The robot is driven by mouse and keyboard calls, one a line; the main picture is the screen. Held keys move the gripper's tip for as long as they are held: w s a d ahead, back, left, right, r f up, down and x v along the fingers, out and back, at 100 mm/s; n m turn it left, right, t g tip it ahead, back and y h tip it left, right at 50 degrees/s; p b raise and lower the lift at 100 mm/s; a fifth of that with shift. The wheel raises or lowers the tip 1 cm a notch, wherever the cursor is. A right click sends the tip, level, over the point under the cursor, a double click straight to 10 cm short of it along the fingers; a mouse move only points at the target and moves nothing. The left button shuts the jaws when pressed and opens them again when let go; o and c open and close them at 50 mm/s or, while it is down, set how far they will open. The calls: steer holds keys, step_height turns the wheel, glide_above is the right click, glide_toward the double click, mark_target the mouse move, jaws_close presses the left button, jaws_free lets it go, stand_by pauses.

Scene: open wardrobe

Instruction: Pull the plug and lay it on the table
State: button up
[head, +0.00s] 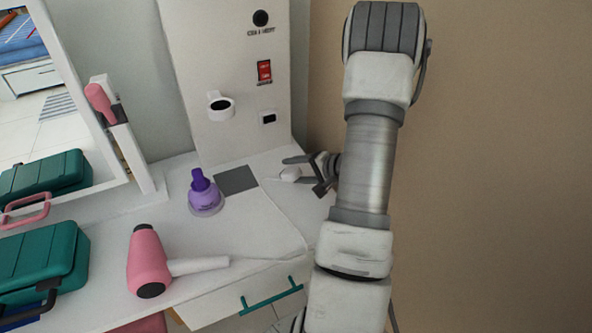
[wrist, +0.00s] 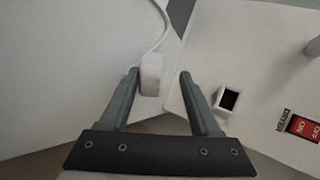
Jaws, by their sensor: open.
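The white plug (head: 289,174) is out of the wall socket and appears to lie on the white table (head: 240,225) in front of the panel. Its cord runs back across the tabletop toward the pink hair dryer (head: 148,262). My gripper (head: 302,176) is open around the plug. In the wrist view the plug (wrist: 151,73) sits between the fingers, close to the left one, with a gap to the right finger. The socket (head: 268,118) is empty; it also shows in the wrist view (wrist: 229,99).
A purple bottle (head: 204,192) stands beside a dark grey square (head: 236,180). A green case (head: 40,262) and a mirror stand at left. The table's middle is mostly clear.

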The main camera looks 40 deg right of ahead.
steer(key=shift+s+f, duration=0.15)
steer(key=shift+s, duration=0.05)
steer(key=s+r+p, duration=0.3)
steer(key=r+p, duration=0.4)
steer(key=p, duration=0.2)
steer(key=shift+d+p, duration=0.35)
steer(key=shift+d, duration=0.1)
steer(key=shift+r, duration=0.1)
stand_by(0.6)
